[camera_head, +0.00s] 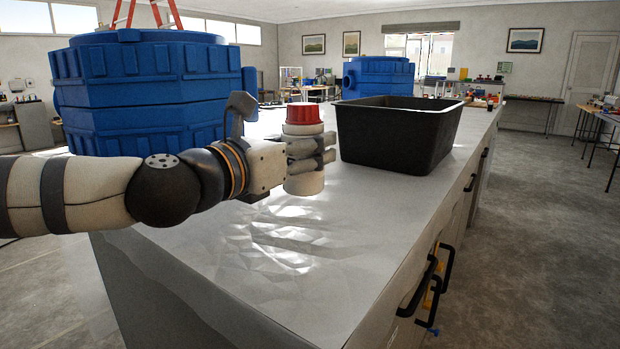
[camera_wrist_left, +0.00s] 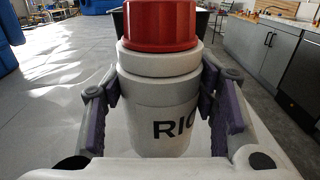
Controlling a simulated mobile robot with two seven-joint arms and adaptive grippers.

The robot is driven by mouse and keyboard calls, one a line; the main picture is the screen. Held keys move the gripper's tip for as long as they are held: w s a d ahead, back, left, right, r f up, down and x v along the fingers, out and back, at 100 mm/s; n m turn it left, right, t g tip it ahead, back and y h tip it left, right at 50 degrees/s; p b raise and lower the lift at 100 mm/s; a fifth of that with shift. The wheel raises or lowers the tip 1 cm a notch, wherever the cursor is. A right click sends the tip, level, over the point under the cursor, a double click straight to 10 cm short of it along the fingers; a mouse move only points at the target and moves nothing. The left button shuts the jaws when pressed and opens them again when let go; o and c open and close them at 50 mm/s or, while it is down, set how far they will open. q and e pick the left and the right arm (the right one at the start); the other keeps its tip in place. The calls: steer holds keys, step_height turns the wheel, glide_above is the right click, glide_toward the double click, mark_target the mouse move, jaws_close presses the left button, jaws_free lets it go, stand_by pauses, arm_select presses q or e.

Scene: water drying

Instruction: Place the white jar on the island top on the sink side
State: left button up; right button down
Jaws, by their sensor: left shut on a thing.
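The white jar (camera_head: 304,184) has a red lid and stands upright in my left gripper (camera_head: 312,150). The gripper's fingers are shut around the jar's body from both sides. In the left wrist view the jar (camera_wrist_left: 160,95) fills the middle, with dark letters on its lower side, between the two fingers of the left gripper (camera_wrist_left: 160,108). The jar is over the island top (camera_head: 290,290), near its left part. I cannot tell whether its base touches the surface. My right gripper is not in view.
A black open bin (camera_head: 390,150) stands on the island just right of and behind the jar. A large blue tank (camera_head: 145,95) is behind my left arm, and another blue tank (camera_head: 378,75) is farther back. The island's near part is clear. Drawer handles (camera_head: 418,290) line its right side.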

mark_target(308, 173)
arm_select(q)
steer(key=f, duration=0.2)
steer(key=w+d+f, duration=0.1)
steer(key=f, duration=0.1)
steer(key=shift+w+b, duration=0.1)
steer(key=shift+b, duration=0.25)
steer(key=shift+a+f, duration=0.1)
steer(key=shift+f, duration=0.1)
steer(key=shift+f, duration=0.2)
steer(key=o, duration=1.5)
